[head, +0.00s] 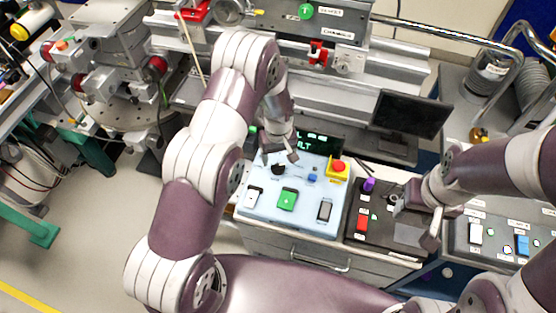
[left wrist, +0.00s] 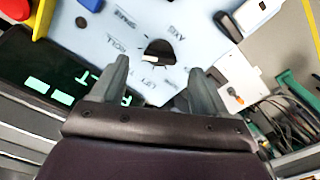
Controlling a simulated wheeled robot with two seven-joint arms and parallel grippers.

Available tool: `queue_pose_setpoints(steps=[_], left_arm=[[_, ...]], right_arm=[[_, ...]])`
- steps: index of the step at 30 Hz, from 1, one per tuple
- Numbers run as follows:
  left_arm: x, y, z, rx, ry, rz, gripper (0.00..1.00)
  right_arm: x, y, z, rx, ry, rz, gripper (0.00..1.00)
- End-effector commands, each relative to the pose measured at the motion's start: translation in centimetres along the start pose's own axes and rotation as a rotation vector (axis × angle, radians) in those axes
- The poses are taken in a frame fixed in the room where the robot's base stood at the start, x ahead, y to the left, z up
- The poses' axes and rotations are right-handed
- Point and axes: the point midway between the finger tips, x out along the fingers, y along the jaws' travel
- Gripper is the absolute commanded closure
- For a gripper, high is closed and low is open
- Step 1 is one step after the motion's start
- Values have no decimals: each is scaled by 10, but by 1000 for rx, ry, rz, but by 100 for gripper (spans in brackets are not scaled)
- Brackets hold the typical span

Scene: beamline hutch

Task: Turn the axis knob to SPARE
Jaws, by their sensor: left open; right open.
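The axis knob (head: 278,169) is a dark round knob on the pale blue control panel (head: 262,207). In the left wrist view the knob (left wrist: 161,50) has a white pointer mark toward its lower left. Printed labels around it include SPARE (left wrist: 125,18) at the upper left and ROLL (left wrist: 118,45) at the left. I cannot tell exactly which label the pointer meets. My left gripper (head: 279,157) is open above the panel, its fingers (left wrist: 157,72) apart on either side of the knob, not visibly touching it. My right gripper (head: 414,222) is open over the dark panel at the right.
A display with green text (head: 318,143) stands behind the panel. A red emergency button on a yellow base (head: 338,168), a green switch (head: 287,198) and a small blue button (head: 312,177) are on the panel. A purple knob (head: 369,185) and red switch (head: 361,222) sit to its right.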

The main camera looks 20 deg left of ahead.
Motion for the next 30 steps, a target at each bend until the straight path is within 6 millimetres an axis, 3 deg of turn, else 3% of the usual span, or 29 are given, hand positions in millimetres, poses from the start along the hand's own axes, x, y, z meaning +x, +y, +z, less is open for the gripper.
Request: queue_pose_setpoints(steps=[7,17,22,23,30], left_arm=[[37,0,0,1,0,0,26],[44,0,0,2,1,1,26],[43,0,0,2,1,1,78],[43,0,0,2,1,1,82],[43,0,0,18,1,1,82]], right_arm=[[-11,0,-1,0,0,0,47],[-10,0,-1,0,0,0,47],[-10,0,-1,0,0,0,47],[-10,0,-1,0,0,0,47],[-9,0,-1,0,0,0,47]])
